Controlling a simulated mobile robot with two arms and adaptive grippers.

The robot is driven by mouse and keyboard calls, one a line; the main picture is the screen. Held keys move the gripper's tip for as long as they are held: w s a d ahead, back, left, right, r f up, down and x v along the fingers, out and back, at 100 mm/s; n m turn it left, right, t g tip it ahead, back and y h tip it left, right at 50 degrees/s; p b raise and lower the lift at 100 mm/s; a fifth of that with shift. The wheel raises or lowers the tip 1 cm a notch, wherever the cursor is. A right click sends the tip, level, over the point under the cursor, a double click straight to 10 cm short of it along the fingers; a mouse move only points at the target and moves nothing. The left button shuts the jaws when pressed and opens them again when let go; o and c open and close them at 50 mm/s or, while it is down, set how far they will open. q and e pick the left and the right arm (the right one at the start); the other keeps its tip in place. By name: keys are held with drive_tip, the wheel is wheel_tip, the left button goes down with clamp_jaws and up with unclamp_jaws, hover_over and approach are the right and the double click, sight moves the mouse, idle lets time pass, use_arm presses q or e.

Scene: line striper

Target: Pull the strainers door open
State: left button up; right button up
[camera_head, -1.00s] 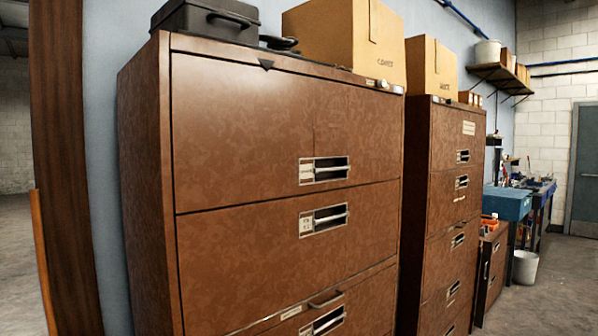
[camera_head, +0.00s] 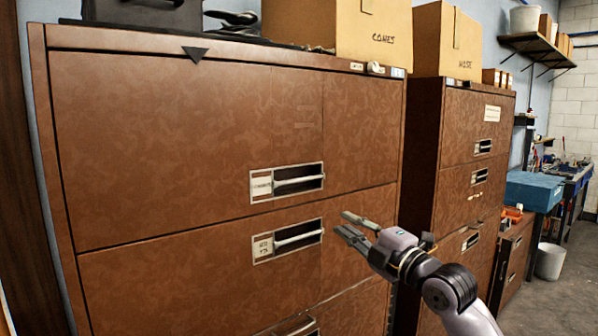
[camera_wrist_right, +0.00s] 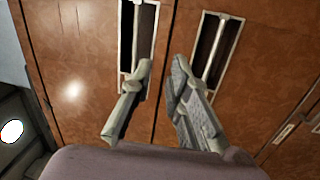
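The near brown cabinet (camera_head: 190,150) fills the left and middle of the head view. Its upper door has a recessed bar handle (camera_head: 300,181) with a label at its left. A second labelled handle (camera_head: 297,238) is on the door below. I cannot read which label says strainers. Both doors look shut. My right gripper (camera_head: 343,223) is open and empty, just right of the lower handle. In the right wrist view its fingers (camera_wrist_right: 161,72) are apart near two handle recesses, left (camera_wrist_right: 141,38) and right (camera_wrist_right: 213,50), with a seam between. Contact cannot be told. My left gripper is not in view.
Cardboard boxes (camera_head: 385,38) and a dark case (camera_head: 145,13) stand on top of the cabinets. A second brown cabinet (camera_head: 455,150) stands to the right. Farther right are a blue bin (camera_head: 532,190) and a white bucket (camera_head: 549,262). Some grey floor (camera_head: 575,290) is clear there.

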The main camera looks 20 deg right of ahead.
sight(301, 181)
wheel_tip(301, 181, up, 4)
drive_tip(key=s+a+n, duration=0.1)
drive_tip(key=s+n, duration=0.1)
drive_tip(key=shift+y, duration=0.4)
drive_tip(key=p+x, duration=0.3)
drive_tip(key=x, duration=0.5)
drive_tip(key=p+x, duration=0.4)
drive_tip(key=x, duration=0.4)
drive_tip(key=shift+w+d, duration=0.15)
drive_tip(key=shift+w, duration=0.1)
drive_tip(key=shift+w+a+p, duration=0.25)
drive_tip(key=shift+w+p, duration=0.05)
drive_tip(key=shift+w, duration=0.3)
drive_tip(key=shift+c, duration=0.6)
clamp_jaws()
